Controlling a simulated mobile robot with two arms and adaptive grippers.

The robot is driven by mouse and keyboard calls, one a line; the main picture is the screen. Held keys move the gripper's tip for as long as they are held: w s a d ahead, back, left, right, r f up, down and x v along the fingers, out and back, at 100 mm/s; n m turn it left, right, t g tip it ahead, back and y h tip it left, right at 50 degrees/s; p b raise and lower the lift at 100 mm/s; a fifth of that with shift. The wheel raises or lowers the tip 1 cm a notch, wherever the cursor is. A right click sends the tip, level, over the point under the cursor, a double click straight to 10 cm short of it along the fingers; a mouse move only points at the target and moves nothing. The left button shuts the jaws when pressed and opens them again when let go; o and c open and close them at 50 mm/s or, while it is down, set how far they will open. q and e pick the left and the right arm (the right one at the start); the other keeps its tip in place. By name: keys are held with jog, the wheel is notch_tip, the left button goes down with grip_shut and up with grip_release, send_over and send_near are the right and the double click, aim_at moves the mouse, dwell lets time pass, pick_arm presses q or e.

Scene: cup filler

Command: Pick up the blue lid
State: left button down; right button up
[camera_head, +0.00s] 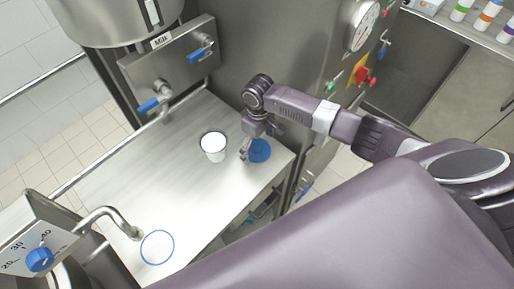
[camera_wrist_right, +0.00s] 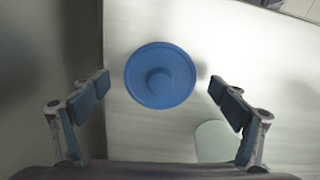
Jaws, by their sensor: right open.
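The blue lid (camera_head: 260,151) lies flat on the steel counter near its right edge. In the right wrist view the lid (camera_wrist_right: 160,75) is a round blue disc with a raised knob in its middle. My right gripper (camera_head: 257,148) is above the lid, and its fingers are spread. In the wrist view the open fingers of the right gripper (camera_wrist_right: 159,88) stand on either side of the lid, with a gap on both sides. Nothing is held. My left gripper is not in view.
A white cup (camera_head: 213,146) stands on the counter (camera_head: 130,185) left of the lid. A blue ring marking (camera_head: 157,247) is at the front left below a curved spout (camera_head: 112,222). Blue-handled valves (camera_head: 150,104) are at the back. The counter's middle is clear.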

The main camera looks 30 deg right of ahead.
jog(key=c, duration=1.2)
jog(key=shift+s, duration=0.1)
jog(key=c, duration=0.4)
